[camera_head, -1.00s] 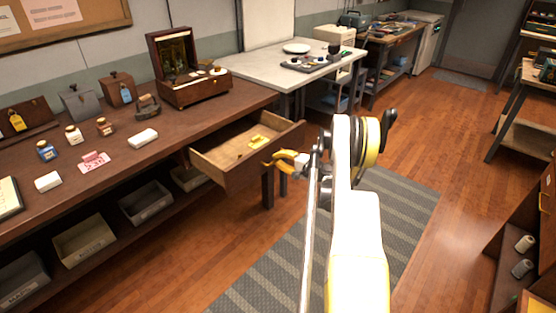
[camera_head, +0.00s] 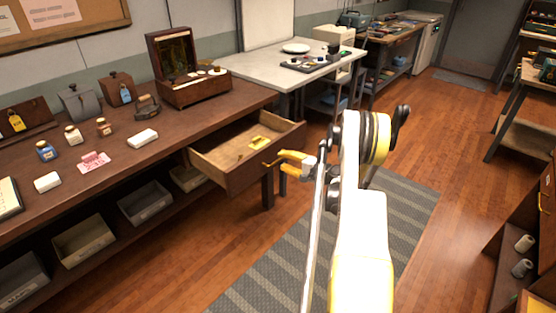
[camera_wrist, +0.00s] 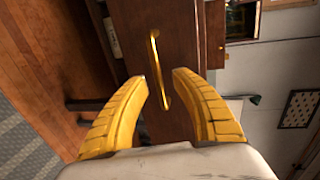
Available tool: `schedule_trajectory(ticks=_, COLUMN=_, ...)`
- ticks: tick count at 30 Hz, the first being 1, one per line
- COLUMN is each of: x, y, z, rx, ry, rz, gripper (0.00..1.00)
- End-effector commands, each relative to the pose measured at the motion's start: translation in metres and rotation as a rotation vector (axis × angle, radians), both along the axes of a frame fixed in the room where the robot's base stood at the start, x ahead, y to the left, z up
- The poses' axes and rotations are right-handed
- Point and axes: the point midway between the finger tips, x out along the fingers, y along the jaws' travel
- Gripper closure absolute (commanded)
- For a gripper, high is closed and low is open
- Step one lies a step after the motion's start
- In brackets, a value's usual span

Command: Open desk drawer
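The desk drawer (camera_head: 234,160) stands pulled out from the brown wooden desk (camera_head: 190,112) in the head view, with a small yellow object (camera_head: 259,143) inside. Its brass handle (camera_wrist: 158,70) shows as a vertical bar on the drawer front in the wrist view. My gripper (camera_head: 284,162) is just in front of the drawer front. In the wrist view its two yellow fingers (camera_wrist: 160,88) are apart, with the lower end of the handle showing in the gap. The fingers do not appear closed on the handle; whether they touch it cannot be told.
A wooden box with raised lid (camera_head: 190,90), small bottles and cards stand on the desk. Bins (camera_head: 145,203) sit on the shelf below. A white table (camera_head: 280,66) stands beyond. The floor right of my arm is open, with a striped mat (camera_head: 405,200).

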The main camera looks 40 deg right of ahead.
Motion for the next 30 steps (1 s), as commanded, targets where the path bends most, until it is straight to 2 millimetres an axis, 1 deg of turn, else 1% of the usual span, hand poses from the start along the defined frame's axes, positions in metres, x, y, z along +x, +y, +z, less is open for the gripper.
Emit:
schedule_trajectory(ticks=1, x=-0.013, y=-0.003, z=0.003, rx=0.0, ry=0.0, rz=-0.005, gripper=0.68)
schedule_trajectory(ticks=6, x=-0.05, y=-0.006, z=0.01, rx=0.001, ry=0.0, rz=-0.004, gripper=0.68)
schedule_trajectory(ticks=9, x=-0.066, y=-0.006, z=0.014, rx=0.0, ry=0.0, rz=-0.003, gripper=0.68)
schedule_trajectory(ticks=12, x=-0.076, y=-0.007, z=0.016, rx=0.001, ry=0.0, rz=-0.001, gripper=0.68)
schedule_trajectory(ticks=17, x=-0.082, y=-0.007, z=0.017, rx=0.0, ry=0.0, rz=-0.001, gripper=0.68)
schedule_trajectory(ticks=30, x=-0.082, y=-0.007, z=0.017, rx=0.001, ry=0.0, rz=-0.001, gripper=0.68)
